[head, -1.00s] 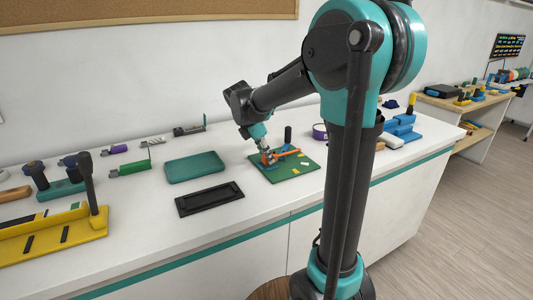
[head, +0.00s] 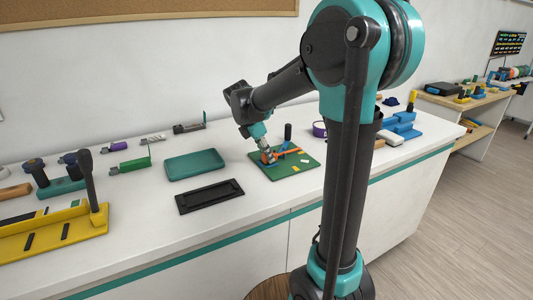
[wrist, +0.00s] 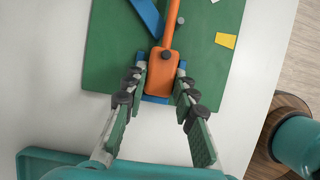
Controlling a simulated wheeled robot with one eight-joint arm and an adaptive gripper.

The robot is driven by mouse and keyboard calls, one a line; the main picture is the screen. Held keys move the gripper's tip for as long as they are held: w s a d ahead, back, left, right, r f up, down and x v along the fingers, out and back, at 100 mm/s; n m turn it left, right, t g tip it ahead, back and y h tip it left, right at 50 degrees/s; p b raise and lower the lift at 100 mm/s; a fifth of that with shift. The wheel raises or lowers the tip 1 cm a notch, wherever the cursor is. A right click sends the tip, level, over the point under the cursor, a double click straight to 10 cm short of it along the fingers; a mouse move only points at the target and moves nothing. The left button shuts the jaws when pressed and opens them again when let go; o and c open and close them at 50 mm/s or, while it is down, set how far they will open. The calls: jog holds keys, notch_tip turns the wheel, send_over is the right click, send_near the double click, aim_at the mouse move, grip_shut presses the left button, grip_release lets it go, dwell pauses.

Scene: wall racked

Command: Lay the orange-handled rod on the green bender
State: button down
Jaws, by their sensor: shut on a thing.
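The green bender (head: 293,173) is a flat green board on the white counter, with blue parts and a black post (head: 288,131). It fills much of the wrist view (wrist: 112,55). The orange-handled rod (wrist: 161,72) lies over the board, its blocky orange end between my fingertips and its narrow part running away from me. It shows in the head view as an orange bar (head: 289,152). My gripper (wrist: 161,77) is shut on that orange end, low over the board. Blue pieces show beside and under it; contact with them is hard to tell.
A teal tray (head: 195,166) and a black tray (head: 210,197) lie left of the bender. A yellow fixture (head: 75,237) stands far left. A purple ring (head: 319,129) and blue blocks (head: 401,127) are to the right. Small yellow and white pieces lie on the board.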

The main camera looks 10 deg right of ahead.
jog(key=shift+f, duration=0.2)
jog(key=c, duration=1.1)
grip_release()
jog(key=shift+c, duration=0.2)
jog(key=v, duration=1.2)
